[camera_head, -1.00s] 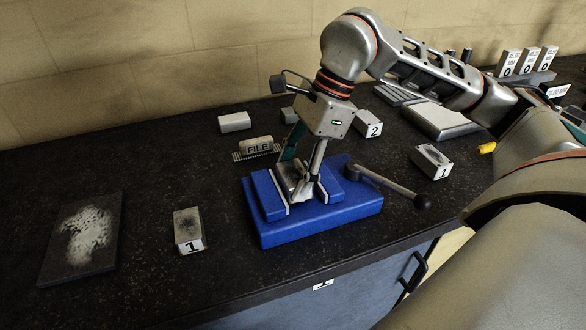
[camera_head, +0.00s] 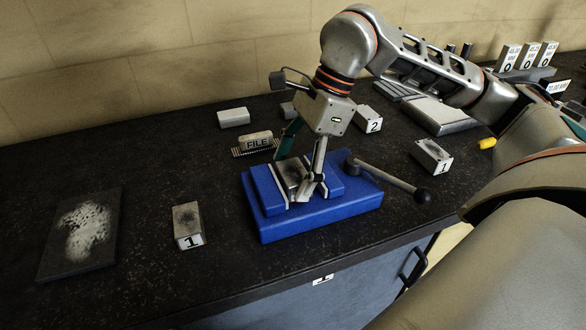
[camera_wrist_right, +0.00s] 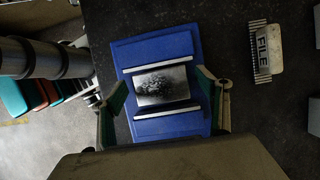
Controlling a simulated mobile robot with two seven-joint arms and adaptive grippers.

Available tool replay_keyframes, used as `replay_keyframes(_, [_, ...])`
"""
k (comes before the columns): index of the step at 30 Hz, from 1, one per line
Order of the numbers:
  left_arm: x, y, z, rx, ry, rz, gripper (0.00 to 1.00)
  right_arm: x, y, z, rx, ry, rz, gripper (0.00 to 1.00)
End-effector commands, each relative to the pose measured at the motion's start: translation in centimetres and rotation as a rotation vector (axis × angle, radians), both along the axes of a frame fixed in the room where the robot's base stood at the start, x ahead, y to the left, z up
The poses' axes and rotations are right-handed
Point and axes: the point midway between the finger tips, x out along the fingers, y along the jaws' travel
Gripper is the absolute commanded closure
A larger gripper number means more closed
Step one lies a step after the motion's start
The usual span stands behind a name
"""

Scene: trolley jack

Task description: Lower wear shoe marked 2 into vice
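A grey block with a dark smudged top (camera_head: 292,176) sits between the jaws of the blue vice (camera_head: 320,218); no number on it shows. The wrist view also shows this block (camera_wrist_right: 162,86) between two pale jaw strips on the vice (camera_wrist_right: 155,50). My right gripper (camera_head: 298,175) points down over the vice. In the wrist view its fingers (camera_wrist_right: 163,90) stand apart on either side of the block, with gaps. A block marked 2 (camera_head: 368,119) lies behind the vice. My left gripper is not in view.
A smudged block marked 1 (camera_head: 188,226) lies left of the vice, another block marked 1 (camera_head: 432,156) right of it. The vice handle (camera_head: 390,180) sticks out to the right. A file (camera_head: 257,142) lies behind; a dark plate (camera_head: 82,235) lies far left.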

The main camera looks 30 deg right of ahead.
Motion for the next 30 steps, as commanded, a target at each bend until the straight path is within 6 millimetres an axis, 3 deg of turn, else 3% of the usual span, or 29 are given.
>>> replay_keyframes(7, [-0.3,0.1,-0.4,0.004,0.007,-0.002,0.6,-0.1,0.0,-0.2,-0.002,0.007,0.0,0.25])
replay_keyframes(11, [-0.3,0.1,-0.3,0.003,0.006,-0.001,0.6,-0.1,-0.4,0.6,-0.003,0.005,-0.002,0.25])
replay_keyframes(24, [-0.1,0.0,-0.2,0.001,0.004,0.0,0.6,-0.8,-3.4,8.4,0.0,-0.001,-0.003,0.25])
replay_keyframes(30, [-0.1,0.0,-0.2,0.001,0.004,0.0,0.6,-1.0,-4.3,10.5,-0.001,0.001,-0.002,0.25])
